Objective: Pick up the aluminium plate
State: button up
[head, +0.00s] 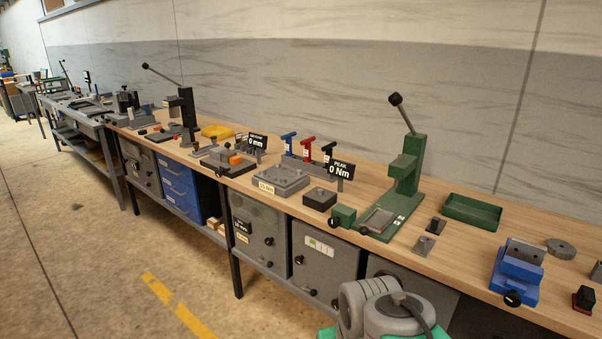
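A flat silver-grey plate (378,220) lies on the base of the green lever press (405,185) on the wooden bench. A smaller grey plate (424,245) lies on the bench top to the right of the press. I cannot tell for certain which of these is the aluminium plate. My gripper is not in view.
A green tray (471,211) stands behind the small plate. Torque tools stand in a rack (310,165) left of the press. Bench top between press and vise is mostly clear.

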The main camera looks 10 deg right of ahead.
aim_at(531, 252)
jog(key=z, duration=1.75)
jog(key=k, duration=0.3)
jog(key=u, duration=1)
jog(key=i, duration=1.3)
jog(key=u, duration=0.5)
